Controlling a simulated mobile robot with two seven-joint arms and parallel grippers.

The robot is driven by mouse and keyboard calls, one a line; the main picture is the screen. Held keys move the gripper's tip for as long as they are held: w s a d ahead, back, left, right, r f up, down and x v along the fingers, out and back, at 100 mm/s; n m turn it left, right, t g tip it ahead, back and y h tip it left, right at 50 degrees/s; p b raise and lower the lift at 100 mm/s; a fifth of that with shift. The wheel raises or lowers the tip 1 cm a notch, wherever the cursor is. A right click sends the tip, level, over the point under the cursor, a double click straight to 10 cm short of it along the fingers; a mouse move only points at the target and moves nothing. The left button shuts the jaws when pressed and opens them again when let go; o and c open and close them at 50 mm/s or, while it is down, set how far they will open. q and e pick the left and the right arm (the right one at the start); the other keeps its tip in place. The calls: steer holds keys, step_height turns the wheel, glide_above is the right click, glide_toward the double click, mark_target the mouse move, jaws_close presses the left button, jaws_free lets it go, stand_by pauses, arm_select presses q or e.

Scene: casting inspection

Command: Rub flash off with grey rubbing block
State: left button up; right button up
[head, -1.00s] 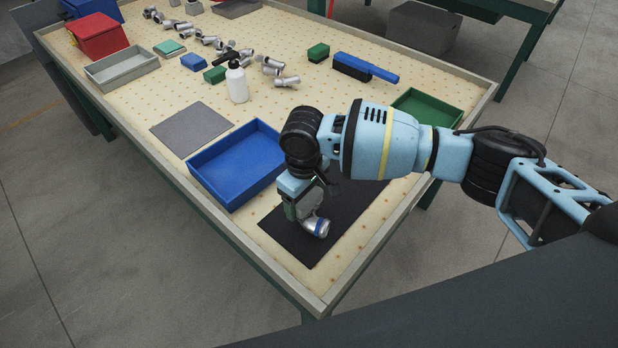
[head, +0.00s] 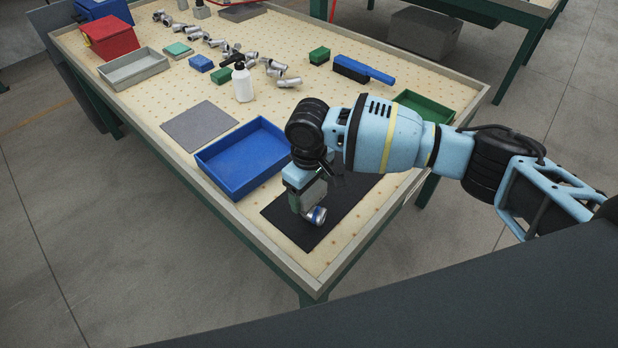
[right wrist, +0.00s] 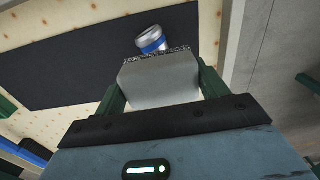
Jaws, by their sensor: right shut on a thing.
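My right gripper (head: 308,200) is shut on a grey rubbing block, low over the black mat (head: 340,213). In the right wrist view the grey rubbing block (right wrist: 158,82) sits between the green fingers. A silver casting with a blue band (head: 317,216) is on the mat, right at the block's lower end. In the right wrist view the casting (right wrist: 152,41) shows just beyond the block's speckled far edge; I cannot tell whether they touch. The gripper partly hides the casting, and any flash on it is too small to make out. My left gripper is not in view.
A blue tray (head: 209,175) stands left of the mat, with a grey mat (head: 198,126) beyond it. A white bottle (head: 243,87), several castings (head: 288,83) and a blue-handled brush (head: 363,70) are farther back. A green tray (head: 437,105) is partly behind my arm.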

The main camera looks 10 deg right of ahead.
step_height(320, 180, up, 3)
steer(key=shift+p, duration=0.5)
steer(key=shift+r, duration=0.45)
steer(key=shift+s+r, duration=0.1)
steer(key=shift+r, duration=0.3)
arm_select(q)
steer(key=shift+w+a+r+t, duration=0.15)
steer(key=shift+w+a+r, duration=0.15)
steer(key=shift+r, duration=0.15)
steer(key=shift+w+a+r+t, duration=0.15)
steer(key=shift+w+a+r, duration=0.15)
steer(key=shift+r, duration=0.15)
